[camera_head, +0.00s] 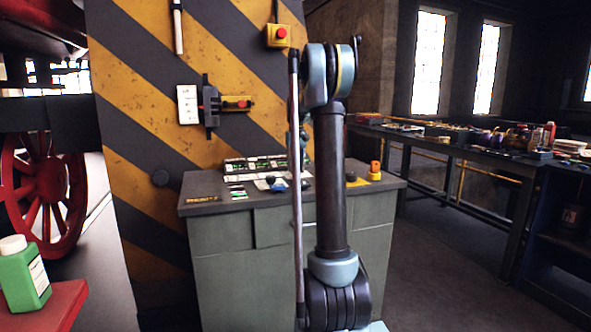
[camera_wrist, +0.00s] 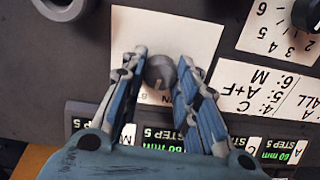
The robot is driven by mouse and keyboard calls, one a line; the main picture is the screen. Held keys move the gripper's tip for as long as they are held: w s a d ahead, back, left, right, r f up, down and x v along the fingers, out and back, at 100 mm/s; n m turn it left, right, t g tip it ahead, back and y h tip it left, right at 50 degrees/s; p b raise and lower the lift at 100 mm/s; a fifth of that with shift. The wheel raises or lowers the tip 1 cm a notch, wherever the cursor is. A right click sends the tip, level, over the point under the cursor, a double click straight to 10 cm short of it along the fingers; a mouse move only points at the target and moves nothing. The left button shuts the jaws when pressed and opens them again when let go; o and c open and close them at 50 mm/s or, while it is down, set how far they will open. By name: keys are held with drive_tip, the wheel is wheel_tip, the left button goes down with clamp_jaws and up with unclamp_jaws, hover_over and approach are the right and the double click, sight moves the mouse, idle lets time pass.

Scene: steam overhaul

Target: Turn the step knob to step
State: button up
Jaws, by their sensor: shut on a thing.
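The step knob (camera_wrist: 160,73) is a round grey knob on a white label plate (camera_wrist: 205,28) in the wrist view. My gripper (camera_wrist: 162,72) has its two blue fingers on either side of the knob and is shut on it. The lettering on the plate is mostly hidden by the fingers and cannot be read. In the head view the control desk (camera_head: 215,240) stands in the middle, and my arm hides part of its top. The gripper itself is hidden behind my arm there.
Another black knob (camera_wrist: 308,14) sits at the upper right of the wrist view. Green-lit displays (camera_wrist: 155,147) reading "STEP 5" lie below my fingers. A striped panel (camera_head: 150,70) stands behind the desk.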

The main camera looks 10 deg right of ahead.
drive_tip(key=shift+w+m, duration=0.1)
drive_tip(key=shift+m, duration=2.2)
drive_tip(key=o, duration=1.1)
drive_tip(key=shift+c, duration=0.2)
wheel_tip(320, 180, up, 12)
